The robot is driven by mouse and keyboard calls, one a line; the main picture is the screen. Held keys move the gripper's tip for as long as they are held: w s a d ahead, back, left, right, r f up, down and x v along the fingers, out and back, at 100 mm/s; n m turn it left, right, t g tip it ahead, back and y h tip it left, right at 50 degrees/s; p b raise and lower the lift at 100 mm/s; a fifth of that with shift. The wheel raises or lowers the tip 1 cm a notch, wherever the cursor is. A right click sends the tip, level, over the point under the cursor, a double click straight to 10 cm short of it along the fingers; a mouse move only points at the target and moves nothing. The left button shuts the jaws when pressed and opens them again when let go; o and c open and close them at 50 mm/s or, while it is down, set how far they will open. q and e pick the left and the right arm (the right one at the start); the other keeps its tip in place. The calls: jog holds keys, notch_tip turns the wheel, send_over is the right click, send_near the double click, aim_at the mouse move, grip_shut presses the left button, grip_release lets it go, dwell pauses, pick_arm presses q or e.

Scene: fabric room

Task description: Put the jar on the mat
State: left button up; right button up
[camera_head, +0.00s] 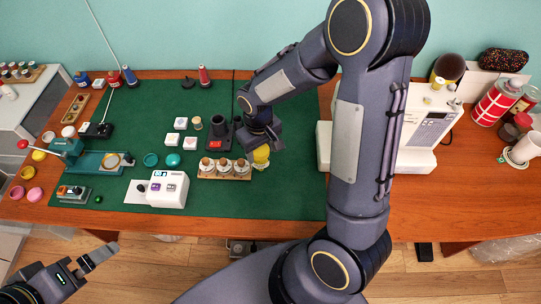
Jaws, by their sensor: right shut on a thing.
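The green mat (290,185) covers the left and middle part of the wooden table. My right gripper (262,146) comes in from the upper right over the mat and points down. It is shut on a small jar with a yellow top (261,156), whose upper part is partly hidden by the fingers. The jar is just right of a wooden rack of white-bodied jars; I cannot tell whether its base touches the mat. My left gripper (97,258) is at the lower left, in front of the table and away from the mat; its finger gap is unclear.
The wooden rack (224,170) holds several corked jars close to the held jar. A white sewing machine (400,155) stands to the right. A white device (168,190) and small colored pots sit left. The mat's front right area is clear.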

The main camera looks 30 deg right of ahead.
jog(key=d+f, duration=0.1)
jog(key=f, duration=0.1)
jog(key=d+f+p, duration=0.1)
jog(key=f, duration=0.1)
jog(key=d+f, duration=0.1)
jog(key=f, duration=0.1)
jog(key=shift+s+d+f, duration=0.1)
jog(key=shift+d+f, duration=0.15)
jog(key=shift+f, duration=0.4)
jog(key=shift+f, duration=0.2)
jog(key=o, duration=1.4)
jog(key=shift+r, duration=0.1)
jog(key=shift+o, duration=0.2)
